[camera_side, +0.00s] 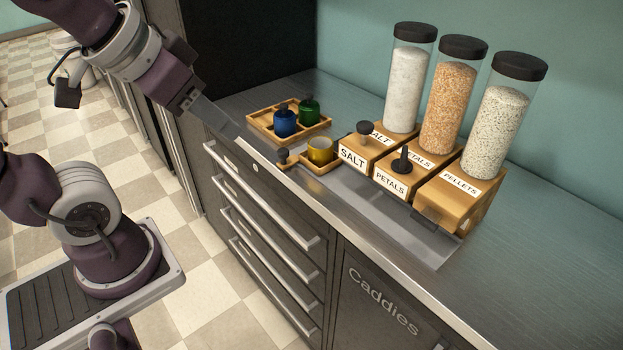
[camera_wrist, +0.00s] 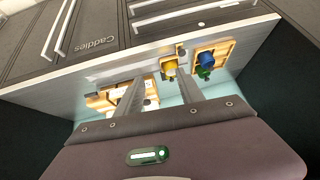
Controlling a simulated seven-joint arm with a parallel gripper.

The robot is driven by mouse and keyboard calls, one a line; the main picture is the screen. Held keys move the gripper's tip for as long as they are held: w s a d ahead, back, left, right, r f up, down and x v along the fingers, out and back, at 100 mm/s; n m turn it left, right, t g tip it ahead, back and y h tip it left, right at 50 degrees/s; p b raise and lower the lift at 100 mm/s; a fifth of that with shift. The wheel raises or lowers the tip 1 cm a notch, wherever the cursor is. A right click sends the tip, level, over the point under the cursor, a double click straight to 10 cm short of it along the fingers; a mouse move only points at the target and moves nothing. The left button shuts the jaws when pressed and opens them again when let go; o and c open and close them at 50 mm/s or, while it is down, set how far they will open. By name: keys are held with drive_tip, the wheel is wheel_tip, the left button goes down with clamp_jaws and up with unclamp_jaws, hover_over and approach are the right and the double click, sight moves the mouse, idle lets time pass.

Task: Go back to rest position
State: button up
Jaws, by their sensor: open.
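My gripper (camera_side: 232,130) is in the air at the left, above the counter's front edge and clear of the objects. In the wrist view, my gripper (camera_wrist: 158,84) has its two fingers apart with nothing held between them. A yellow cup (camera_side: 320,150) sits on a small wooden holder (camera_side: 318,169) on the counter; the yellow cup also shows in the wrist view (camera_wrist: 170,68). A blue bottle (camera_side: 285,123) and a green bottle (camera_side: 309,111) stand in a wooden tray (camera_side: 262,128) behind the cup to the left.
Salt (camera_side: 404,85), petals (camera_side: 452,100) and pellets (camera_side: 495,130) dispensers stand on wooden bases at the back right. Drawers with bar handles (camera_side: 262,205) and a door marked Caddies (camera_side: 383,300) are below the counter. The counter's right part (camera_side: 560,240) is clear.

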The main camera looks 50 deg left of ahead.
drive_tip(key=shift+g+h, duration=0.6)
drive_tip(key=s+d, duration=0.1)
drive_tip(key=s+d+f, duration=0.1)
drive_tip(key=s, duration=0.1)
drive_tip(key=s+f, duration=0.1)
drive_tip(key=s, duration=0.1)
drive_tip(key=shift+d, duration=0.4)
